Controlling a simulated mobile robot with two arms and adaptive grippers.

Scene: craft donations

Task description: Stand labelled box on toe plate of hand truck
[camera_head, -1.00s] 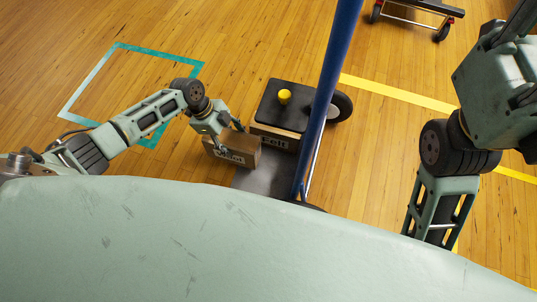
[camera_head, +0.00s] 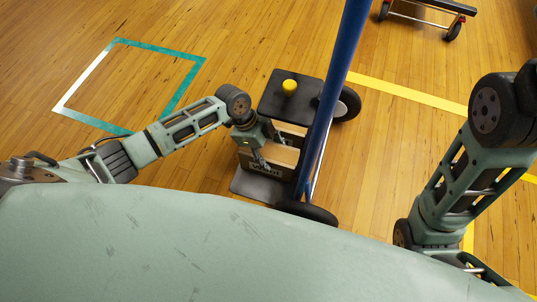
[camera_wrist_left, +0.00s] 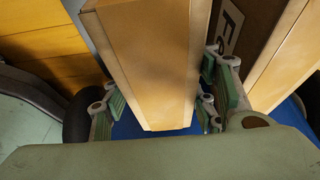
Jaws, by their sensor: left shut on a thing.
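My left gripper (camera_head: 262,163) is shut on a tan cardboard box (camera_head: 283,157) with a dark label on its front, partly hidden by the gripper. The box looks upright above the rear of the dark toe plate (camera_head: 262,188) of the hand truck; I cannot tell whether it touches the plate. In the left wrist view the box (camera_wrist_left: 150,60) fills the space between the fingers (camera_wrist_left: 165,115). The hand truck's blue post (camera_head: 335,85) rises just right of it. My right arm shows at the right, but its gripper is out of view.
Another cardboard box (camera_head: 290,134) stands behind, under a black top (camera_head: 275,100) bearing a yellow object (camera_head: 289,87). Its labelled side (camera_wrist_left: 232,30) shows in the wrist view. The truck's wheels (camera_head: 347,104) are at right. A teal floor square (camera_head: 190,80) lies left. A cart (camera_head: 425,12) stands far back.

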